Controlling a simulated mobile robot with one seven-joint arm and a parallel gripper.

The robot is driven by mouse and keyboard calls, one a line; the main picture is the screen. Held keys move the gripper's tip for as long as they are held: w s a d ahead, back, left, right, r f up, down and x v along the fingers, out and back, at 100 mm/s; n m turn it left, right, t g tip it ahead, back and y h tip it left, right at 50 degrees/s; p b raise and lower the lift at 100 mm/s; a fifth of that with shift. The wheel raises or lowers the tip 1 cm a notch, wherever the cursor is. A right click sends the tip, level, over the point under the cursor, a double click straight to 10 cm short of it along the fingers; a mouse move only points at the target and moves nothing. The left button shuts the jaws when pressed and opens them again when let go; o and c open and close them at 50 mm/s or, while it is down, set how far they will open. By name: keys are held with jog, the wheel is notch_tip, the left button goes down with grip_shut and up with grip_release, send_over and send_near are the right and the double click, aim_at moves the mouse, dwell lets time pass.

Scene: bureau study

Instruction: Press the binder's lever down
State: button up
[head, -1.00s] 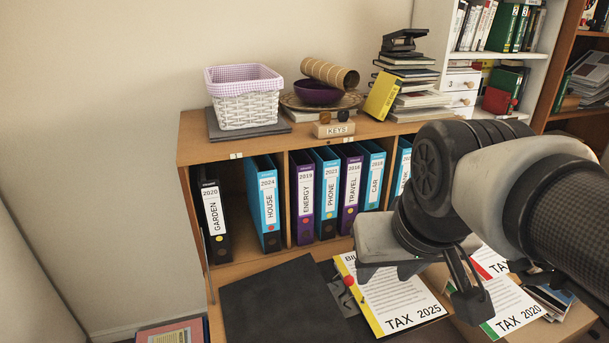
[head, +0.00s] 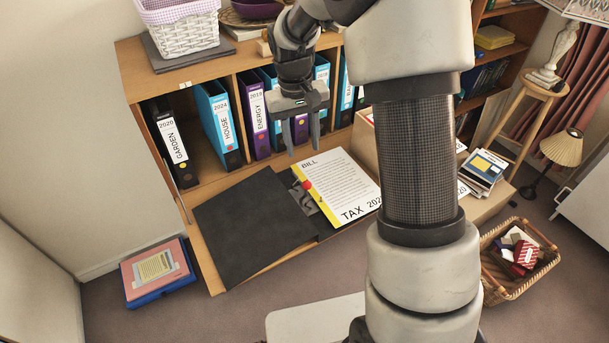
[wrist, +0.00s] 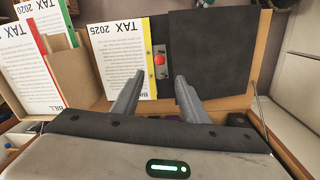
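The open black binder (head: 250,225) lies flat on the desk board, its bare cover to the left. It also shows in the wrist view (wrist: 212,60). A stack of paper marked TAX 2025 (head: 345,178) with a yellow edge lies on its right half. The lever's red knob (head: 308,185) shows beside the yellow strip, and in the wrist view (wrist: 159,60) between my fingers. My gripper (head: 303,150) points down near the binder's far edge, fingers apart and empty. It appears clear of the lever; the exact height cannot be told.
Upright binders such as HOUSE (head: 222,125) and ENERGY (head: 257,120) stand in the shelf behind. A cardboard box (wrist: 75,73) and more tax papers (wrist: 30,65) are beside the binder. A wicker basket (head: 515,285) stands on the floor at right.

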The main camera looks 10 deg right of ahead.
aim_at(307, 182)
jog(key=f, duration=0.5)
jog(key=d+f, duration=0.1)
jog(key=f, duration=1)
jog(key=shift+d+f, duration=0.1)
jog(key=shift+d, duration=0.05)
grip_shut()
